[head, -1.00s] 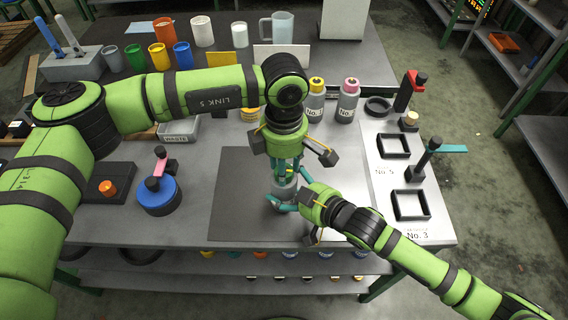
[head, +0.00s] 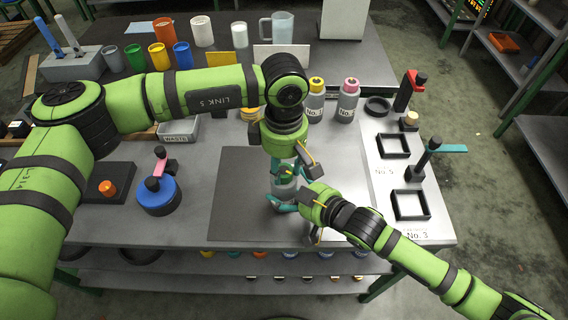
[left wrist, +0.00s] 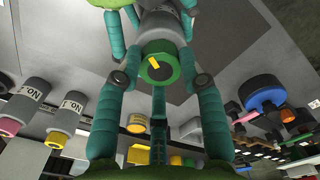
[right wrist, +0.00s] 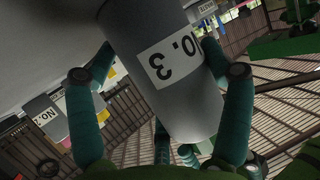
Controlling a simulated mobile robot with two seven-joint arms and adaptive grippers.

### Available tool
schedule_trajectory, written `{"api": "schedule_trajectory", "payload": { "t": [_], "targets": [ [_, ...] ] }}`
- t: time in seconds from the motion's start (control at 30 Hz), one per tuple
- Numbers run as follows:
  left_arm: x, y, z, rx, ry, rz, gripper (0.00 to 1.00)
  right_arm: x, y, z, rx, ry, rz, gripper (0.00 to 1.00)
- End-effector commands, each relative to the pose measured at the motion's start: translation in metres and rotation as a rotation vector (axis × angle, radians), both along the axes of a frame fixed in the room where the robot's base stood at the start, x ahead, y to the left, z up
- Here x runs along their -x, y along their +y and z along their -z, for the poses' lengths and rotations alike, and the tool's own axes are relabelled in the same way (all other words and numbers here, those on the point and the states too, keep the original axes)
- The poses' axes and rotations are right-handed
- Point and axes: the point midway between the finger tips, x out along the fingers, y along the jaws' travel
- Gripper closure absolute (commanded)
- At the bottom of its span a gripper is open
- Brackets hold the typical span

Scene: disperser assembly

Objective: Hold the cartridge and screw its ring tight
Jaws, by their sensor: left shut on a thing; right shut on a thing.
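The grey cartridge (head: 285,188) stands upright over the dark mat, mostly hidden by my grippers in the head view. Its label reads No. 3 in the right wrist view (right wrist: 172,62). The green ring (left wrist: 158,68), with a yellow mark, sits on the cartridge's end in the left wrist view. My left gripper (head: 284,172) comes from above, its teal fingers around the ring and shut on it. My right gripper (head: 284,202) comes from the lower right and is shut around the cartridge body. The exact finger contacts are partly hidden.
The dark mat (head: 240,215) is otherwise clear. Two bottles with yellow (head: 316,84) and pink (head: 350,86) caps stand behind. Square black frames (head: 410,220) and a teal-handled stand (head: 420,165) are at right. A blue round fixture (head: 158,197) is at left.

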Motion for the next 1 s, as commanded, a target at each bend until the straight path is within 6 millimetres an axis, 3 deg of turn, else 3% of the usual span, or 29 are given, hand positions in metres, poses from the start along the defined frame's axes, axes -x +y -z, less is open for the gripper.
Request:
{"api": "schedule_trajectory", "payload": {
  "t": [0.2,0.23,0.27,0.3,0.67,0.83,1.0],
  "targets": [
    [0.003,-0.001,0.002,-0.002,0.009,0.006,0.93,0.0,0.0,0.002,-0.001,0.008,0.003,0.75],
    [0.003,-0.001,0.002,-0.002,0.009,0.006,0.53,0.0,0.0,0.002,-0.001,0.008,0.003,0.75],
    [0.003,-0.001,0.002,-0.002,0.009,0.006,0.41,0.0,0.0,0.002,0.0,0.009,0.003,0.75],
    [0.003,-0.001,0.002,-0.001,0.008,0.006,0.37,0.0,0.0,0.002,0.0,0.008,0.002,0.75],
    [0.001,0.0,-0.003,0.0,0.001,0.001,0.37,0.001,0.0,0.002,0.001,0.006,0.002,0.75],
    [0.0,0.0,-0.025,0.001,-0.002,0.001,0.37,0.001,0.0,0.002,0.002,0.005,0.001,0.75],
    [0.0,-0.001,-0.063,0.001,-0.002,0.002,0.37,0.001,0.0,0.002,0.002,0.005,0.001,0.75]
  ]
}}
